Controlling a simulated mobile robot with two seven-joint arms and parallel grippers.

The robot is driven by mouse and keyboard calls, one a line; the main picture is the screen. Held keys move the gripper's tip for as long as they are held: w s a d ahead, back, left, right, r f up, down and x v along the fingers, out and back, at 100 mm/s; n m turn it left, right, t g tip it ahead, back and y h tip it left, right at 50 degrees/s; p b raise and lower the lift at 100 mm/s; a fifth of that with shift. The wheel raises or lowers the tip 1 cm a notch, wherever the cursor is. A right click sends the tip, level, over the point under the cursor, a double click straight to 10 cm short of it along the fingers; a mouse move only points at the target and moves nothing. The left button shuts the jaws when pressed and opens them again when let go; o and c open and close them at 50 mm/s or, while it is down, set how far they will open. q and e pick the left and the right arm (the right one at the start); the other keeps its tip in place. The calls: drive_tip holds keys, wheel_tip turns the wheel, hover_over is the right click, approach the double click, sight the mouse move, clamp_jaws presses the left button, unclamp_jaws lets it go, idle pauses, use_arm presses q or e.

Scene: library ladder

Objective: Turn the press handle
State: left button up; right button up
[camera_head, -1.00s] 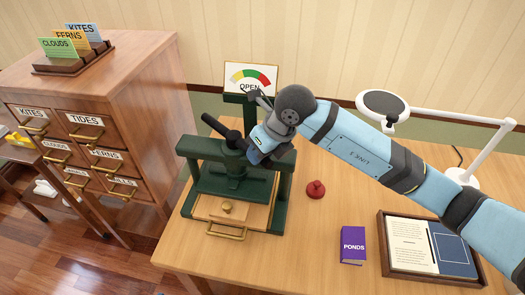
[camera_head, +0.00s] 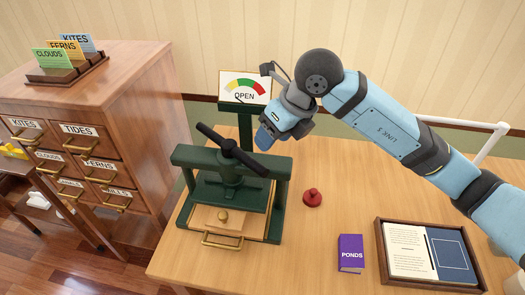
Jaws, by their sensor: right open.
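The green press (camera_head: 188,191) stands on the wooden table. Its dark bar handle (camera_head: 232,150) lies across the top of the screw, one end toward the upper left and the other toward the lower right. The gauge sign (camera_head: 245,87) behind the press reads OPEN. My right gripper (camera_head: 263,139) is just above and behind the handle's right end, pointing down-left, open and apart from the handle as far as I can tell. My left gripper is not in view.
A red knob-shaped stamp (camera_head: 312,198), a purple PONDS book (camera_head: 350,254) and a framed tray (camera_head: 379,240) with papers are on the table right of the press. A labelled drawer cabinet (camera_head: 150,105) stands at the left. A lamp arm (camera_head: 493,143) is behind my right arm.

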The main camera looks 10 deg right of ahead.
drive_tip(key=shift+v, duration=2.1)
drive_tip(key=shift+d, duration=0.1)
